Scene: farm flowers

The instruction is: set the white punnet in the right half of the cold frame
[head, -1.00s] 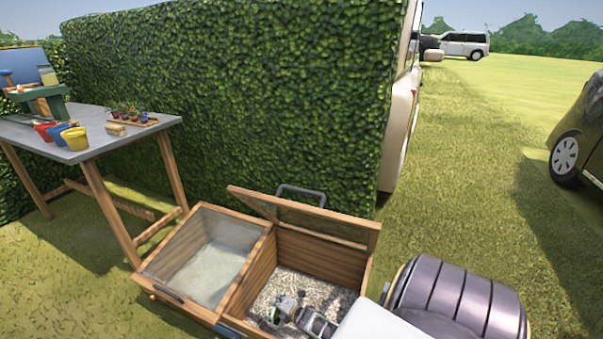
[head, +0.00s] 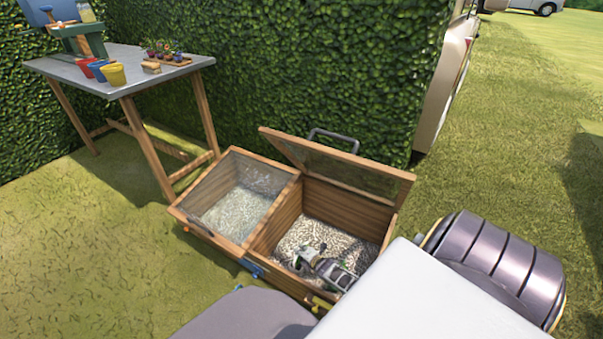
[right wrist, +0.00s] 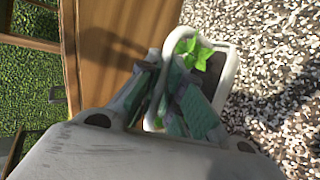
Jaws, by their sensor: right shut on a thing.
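The cold frame (head: 268,232) is a wooden box with two halves. Its left half is under a shut glass lid (head: 238,190); the right half is open, its lid (head: 340,165) tilted up, with pale gravel (head: 352,247) inside. My right gripper (head: 306,258) reaches down into the right half. In the right wrist view, my right gripper (right wrist: 172,85) is shut on the near wall of the white punnet (right wrist: 233,68), which holds dark soil and a green seedling. The punnet is beside the wooden wall, over or on the gravel; I cannot tell if it touches. My left gripper is not in view.
A grey-topped table (head: 75,72) with red, blue and yellow pots (head: 113,74) and a tray of small plants (head: 168,58) stands at the left. A hedge (head: 270,70) rises behind the cold frame. Grass (head: 80,240) is clear at the left.

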